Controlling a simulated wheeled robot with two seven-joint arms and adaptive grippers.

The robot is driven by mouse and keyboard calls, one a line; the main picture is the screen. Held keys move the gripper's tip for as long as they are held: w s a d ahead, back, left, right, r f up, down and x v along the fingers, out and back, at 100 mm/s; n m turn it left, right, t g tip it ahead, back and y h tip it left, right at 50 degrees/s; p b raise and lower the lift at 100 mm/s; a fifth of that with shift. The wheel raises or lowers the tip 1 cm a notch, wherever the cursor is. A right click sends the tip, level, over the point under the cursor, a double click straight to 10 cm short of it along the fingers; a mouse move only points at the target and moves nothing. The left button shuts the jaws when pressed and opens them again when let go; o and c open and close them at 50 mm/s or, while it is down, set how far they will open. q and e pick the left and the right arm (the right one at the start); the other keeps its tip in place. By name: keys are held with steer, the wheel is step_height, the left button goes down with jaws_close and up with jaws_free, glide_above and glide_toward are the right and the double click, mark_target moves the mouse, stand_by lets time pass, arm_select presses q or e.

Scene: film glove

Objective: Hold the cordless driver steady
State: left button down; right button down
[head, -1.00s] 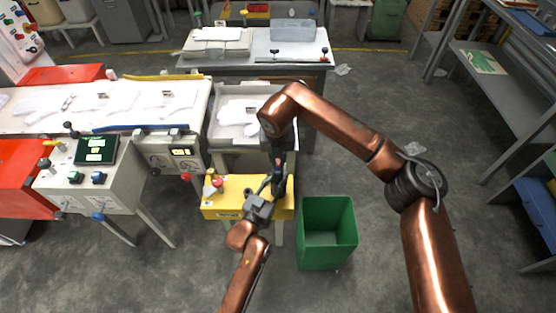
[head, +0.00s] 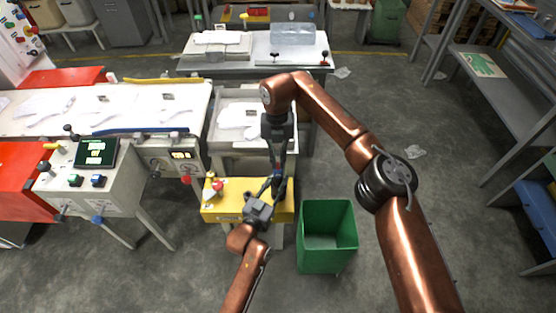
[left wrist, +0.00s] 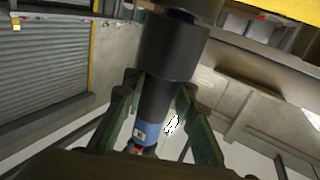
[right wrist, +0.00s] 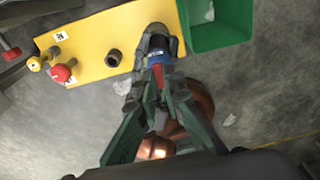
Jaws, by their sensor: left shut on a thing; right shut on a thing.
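The cordless driver (head: 278,187) is small and partly hidden between my two grippers, over the yellow stand (head: 235,212). My left gripper (head: 268,190) is shut on it from below. In the left wrist view the fingers close on a dark shaft-like part with a blue band (left wrist: 148,131); a wide black cylinder (left wrist: 170,48) is above. My right gripper (head: 279,168) reaches down from above and is shut on the driver. In the right wrist view a red and blue part (right wrist: 157,75) shows at its fingertips; the grip itself is partly hidden.
A green bin (head: 327,237) stands right of the yellow stand. The stand bears a red knob (right wrist: 62,72) and a dark round socket (right wrist: 113,57). A control box (head: 90,178) and white worktable (head: 125,100) are at left. Open floor lies at right.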

arm_select(q)
steer(key=shift+f, duration=0.1)
arm_select(e)
steer(key=c, duration=2)
jaws_free()
steer(key=shift+c, duration=0.2)
step_height(320, 180, up, 12)
steer(key=w, duration=0.1)
steer(key=shift+w, duration=0.2)
arm_select(q)
steer(key=c, duration=1.5)
jaws_free()
steer(key=shift+s, duration=0.1)
